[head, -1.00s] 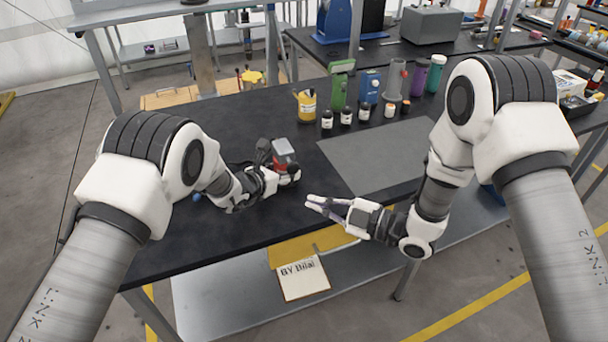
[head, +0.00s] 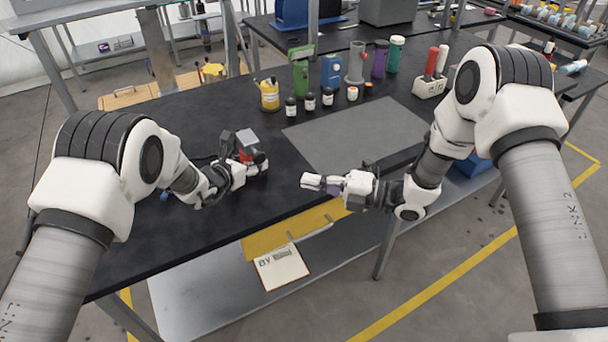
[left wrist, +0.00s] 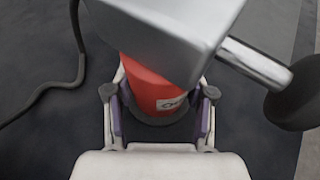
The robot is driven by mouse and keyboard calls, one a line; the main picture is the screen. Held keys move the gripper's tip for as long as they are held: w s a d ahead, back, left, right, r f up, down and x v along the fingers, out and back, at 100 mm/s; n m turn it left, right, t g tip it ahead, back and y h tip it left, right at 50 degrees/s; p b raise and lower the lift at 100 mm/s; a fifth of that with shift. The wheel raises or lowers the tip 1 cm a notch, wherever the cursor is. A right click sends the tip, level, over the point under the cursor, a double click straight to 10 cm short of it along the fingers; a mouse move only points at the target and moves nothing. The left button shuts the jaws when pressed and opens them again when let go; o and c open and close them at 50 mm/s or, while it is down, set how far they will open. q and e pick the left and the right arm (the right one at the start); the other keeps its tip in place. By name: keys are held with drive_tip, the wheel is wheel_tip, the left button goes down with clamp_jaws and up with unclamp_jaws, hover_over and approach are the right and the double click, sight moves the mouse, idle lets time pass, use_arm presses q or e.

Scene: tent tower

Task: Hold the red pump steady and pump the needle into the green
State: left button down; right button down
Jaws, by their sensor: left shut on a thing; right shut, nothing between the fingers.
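The red pump (head: 247,155) stands on the black table at the left, with a grey metal block on top. In the left wrist view its red body (left wrist: 155,88) sits between my fingers, and a metal rod with a black knob (left wrist: 292,97) sticks out to the right. My left gripper (head: 236,173) is shut on the pump's red body. My right gripper (head: 313,182) is shut and empty, right of the pump and apart from it, near the table's front edge. A green upright device (head: 300,76) stands at the back. A needle or gauge is too small to make out.
A yellow cup (head: 268,97), several small dark bottles, a blue device (head: 331,72), a purple bottle (head: 379,60) and a green bottle (head: 395,54) stand along the back. A grey mat (head: 352,135) lies clear at the middle. A dark cable (left wrist: 60,75) runs beside the pump.

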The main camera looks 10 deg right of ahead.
sight(256, 161)
drive_tip(key=w+a, duration=0.3)
drive_tip(key=a, duration=0.1)
drive_tip(key=w+a, duration=0.4)
drive_tip(key=shift+w+a, duration=0.15)
drive_tip(key=shift+w, duration=0.05)
drive_tip(key=shift+w, duration=0.1)
drive_tip(key=shift+w+a, duration=0.25)
drive_tip(key=shift+w, duration=0.45)
drive_tip(key=shift+w+a, duration=0.2)
drive_tip(key=shift+w, duration=0.5)
